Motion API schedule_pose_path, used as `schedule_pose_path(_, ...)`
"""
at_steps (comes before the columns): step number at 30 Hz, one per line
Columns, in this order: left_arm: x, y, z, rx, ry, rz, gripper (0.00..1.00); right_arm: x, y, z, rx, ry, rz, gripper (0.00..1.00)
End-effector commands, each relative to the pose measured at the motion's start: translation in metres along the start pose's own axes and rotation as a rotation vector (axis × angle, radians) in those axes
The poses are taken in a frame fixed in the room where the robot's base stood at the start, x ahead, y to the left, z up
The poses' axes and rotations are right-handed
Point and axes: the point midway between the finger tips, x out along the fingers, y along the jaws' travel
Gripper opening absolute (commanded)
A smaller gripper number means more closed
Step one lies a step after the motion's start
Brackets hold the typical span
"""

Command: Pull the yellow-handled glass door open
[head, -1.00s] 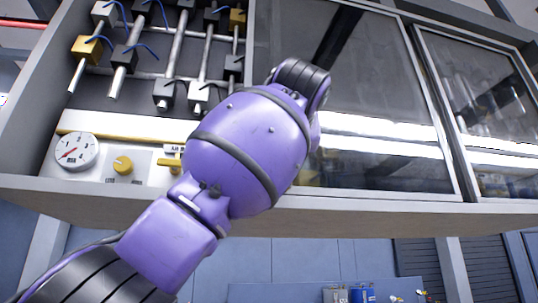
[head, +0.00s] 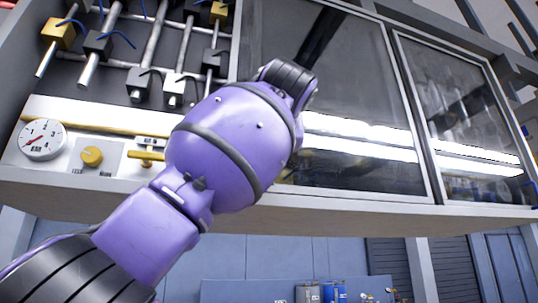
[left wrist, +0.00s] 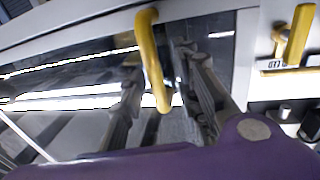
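The glass door (head: 345,95) is a dark pane in a grey frame on the wall cabinet, and it looks shut in the head view. Its yellow handle (left wrist: 152,60) shows in the left wrist view as a bent bar standing off the door; in the head view my arm hides it. My left gripper (left wrist: 162,75) has its two grey fingers apart, one on each side of the handle. I cannot tell whether either finger touches it. In the head view my purple left arm covers this gripper. My right gripper is not in view.
Left of the door is an open bay with pipes and valve blocks (head: 98,45). Below them are a round gauge (head: 42,140), a yellow knob (head: 92,157) and a small yellow lever (head: 146,155). A second glass panel (head: 465,115) is on the right.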

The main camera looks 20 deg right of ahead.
Motion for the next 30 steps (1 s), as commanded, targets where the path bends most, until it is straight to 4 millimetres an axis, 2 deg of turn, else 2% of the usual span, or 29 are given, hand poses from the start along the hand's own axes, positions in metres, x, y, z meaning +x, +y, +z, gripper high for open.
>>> schedule_pose_path(4, -0.005, 0.000, -0.001, -0.001, 0.003, 0.001, 0.30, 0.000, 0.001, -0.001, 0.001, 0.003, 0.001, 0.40)
schedule_pose_path(7, -0.017, 0.000, -0.002, -0.001, 0.004, 0.002, 0.30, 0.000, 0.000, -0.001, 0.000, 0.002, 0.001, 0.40)
schedule_pose_path(15, -0.074, 0.001, -0.002, 0.000, 0.005, 0.002, 0.30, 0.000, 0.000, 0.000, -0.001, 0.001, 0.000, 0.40)
schedule_pose_path(21, -0.106, 0.001, -0.001, 0.000, 0.002, 0.002, 0.30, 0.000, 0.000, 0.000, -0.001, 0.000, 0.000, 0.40)
schedule_pose_path(25, -0.117, 0.000, 0.000, 0.000, 0.000, 0.001, 0.30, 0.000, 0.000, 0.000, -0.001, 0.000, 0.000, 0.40)
schedule_pose_path(30, -0.120, 0.000, 0.001, 0.000, -0.001, 0.000, 0.30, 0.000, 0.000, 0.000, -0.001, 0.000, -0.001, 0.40)
